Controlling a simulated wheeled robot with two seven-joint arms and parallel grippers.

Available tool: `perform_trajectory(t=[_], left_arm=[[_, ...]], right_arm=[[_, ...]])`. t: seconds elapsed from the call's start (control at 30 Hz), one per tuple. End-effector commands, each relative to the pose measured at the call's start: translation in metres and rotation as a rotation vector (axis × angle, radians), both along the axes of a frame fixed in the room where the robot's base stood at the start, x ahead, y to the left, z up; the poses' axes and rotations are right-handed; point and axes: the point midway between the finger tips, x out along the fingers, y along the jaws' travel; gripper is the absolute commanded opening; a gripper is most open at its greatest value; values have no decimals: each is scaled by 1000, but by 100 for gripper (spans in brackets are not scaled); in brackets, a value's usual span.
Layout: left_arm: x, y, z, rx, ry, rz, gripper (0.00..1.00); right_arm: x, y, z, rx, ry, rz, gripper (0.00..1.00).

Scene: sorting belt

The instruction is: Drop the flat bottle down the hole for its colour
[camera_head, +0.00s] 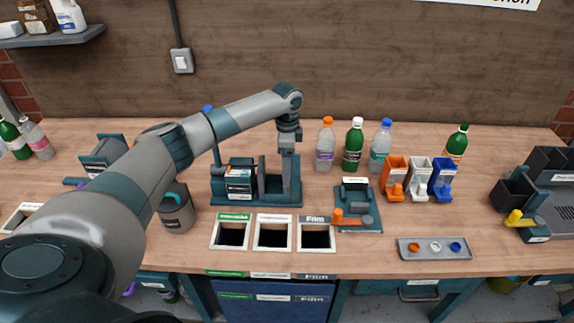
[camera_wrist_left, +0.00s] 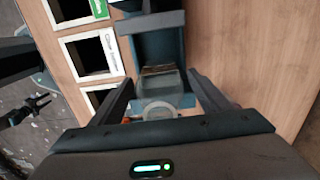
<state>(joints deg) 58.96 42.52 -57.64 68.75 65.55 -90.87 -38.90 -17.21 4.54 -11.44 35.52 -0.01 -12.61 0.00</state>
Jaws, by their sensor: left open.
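A clear, see-through piece (camera_wrist_left: 160,88) with a rounded end, likely the flat bottle, sits at the end of a dark teal stand in the left wrist view. My left gripper (camera_wrist_left: 160,100) is open, with one finger on each side of it; contact cannot be told. In the head view my left gripper (camera_head: 286,186) points down at the right part of the teal stand (camera_head: 255,203), and the bottle cannot be made out there. Three framed holes lie in front: the green-labelled hole (camera_head: 233,235), the white-labelled hole (camera_head: 273,235), reading "Clear" in the wrist view, and the "Film" hole (camera_head: 316,237).
A teal fixture with an orange handle (camera_head: 352,222) stands right of the stand. Upright bottles (camera_head: 353,145) and orange, white and blue dispensers (camera_head: 418,180) stand behind. A grey button tray (camera_head: 435,248) lies at the front right. A grey canister (camera_head: 176,210) stands left.

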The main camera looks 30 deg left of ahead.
Motion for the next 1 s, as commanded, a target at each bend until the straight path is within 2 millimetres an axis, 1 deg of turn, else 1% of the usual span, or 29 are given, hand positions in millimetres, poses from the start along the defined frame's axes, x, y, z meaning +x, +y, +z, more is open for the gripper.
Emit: perform_trajectory(t=[0.27,0.3,0.37,0.4,0.43,0.47,0.67,1.0], left_arm=[[0,0,0,0,0,0,70],[0,0,0,0,0,0,61],[0,0,0,0,0,0,46],[0,0,0,0,0,0,37],[0,0,0,0,0,0,30],[0,0,0,0,0,0,27],[0,0,1,0,0,0,27],[0,0,10,1,1,0,27]], right_arm=[[0,0,0,0,0,0,40],[0,0,0,0,0,0,40],[0,0,0,0,0,0,40],[0,0,0,0,0,0,40],[0,0,0,0,0,0,40],[0,0,0,0,0,0,40],[0,0,1,0,0,0,40],[0,0,12,0,0,0,40]])
